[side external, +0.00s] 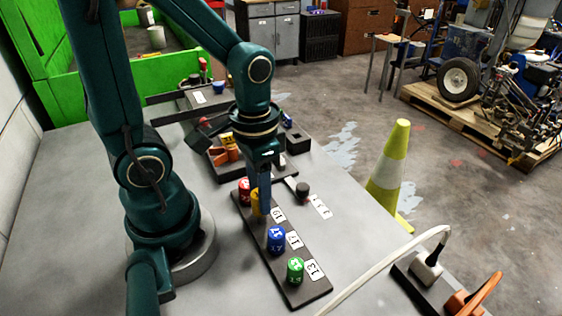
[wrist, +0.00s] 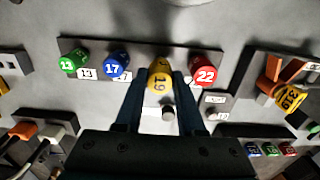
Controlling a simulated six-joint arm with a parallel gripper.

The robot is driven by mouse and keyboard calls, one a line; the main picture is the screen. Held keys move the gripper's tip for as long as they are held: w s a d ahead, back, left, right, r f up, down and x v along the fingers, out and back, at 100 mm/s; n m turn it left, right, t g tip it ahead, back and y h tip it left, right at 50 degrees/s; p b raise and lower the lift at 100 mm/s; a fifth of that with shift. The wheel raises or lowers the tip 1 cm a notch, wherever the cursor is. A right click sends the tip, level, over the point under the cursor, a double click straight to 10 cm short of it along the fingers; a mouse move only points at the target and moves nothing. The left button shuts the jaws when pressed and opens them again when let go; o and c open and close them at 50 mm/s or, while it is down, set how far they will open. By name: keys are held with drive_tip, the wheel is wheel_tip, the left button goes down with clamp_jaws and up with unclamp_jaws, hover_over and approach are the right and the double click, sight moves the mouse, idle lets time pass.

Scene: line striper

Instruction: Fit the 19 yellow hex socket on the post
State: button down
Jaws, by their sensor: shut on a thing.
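The yellow hex socket marked 19 (wrist: 158,76) is between my gripper's fingertips (wrist: 160,82) in the wrist view. In the side view it shows partly behind my gripper (side external: 264,208), a yellow edge (side external: 255,203) between the red and blue sockets. My gripper is shut on it, pointing down at its place in the row on the dark rack (side external: 312,291). I cannot tell whether the socket touches the rack. A short dark cylinder (side external: 303,188), possibly the post, stands right of the rack; it also shows in the wrist view (wrist: 168,111).
The rack also holds a red 22 socket (wrist: 204,70), a blue 17 socket (side external: 276,238) and a green 13 socket (side external: 295,269). Number cards lie beside it. A dark fixture with orange parts (side external: 225,154) stands farther back. A white cable (side external: 385,262) crosses the table's front right.

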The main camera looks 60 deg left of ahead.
drive_tip(key=shift+f, duration=0.6)
idle(0.4)
drive_tip(key=shift+r, duration=0.4)
drive_tip(key=shift+r, duration=0.3)
drive_tip(key=shift+f, duration=0.55)
idle(2.4)
drive_tip(key=shift+r, duration=0.65)
drive_tip(key=shift+c, duration=0.6)
unclamp_jaws()
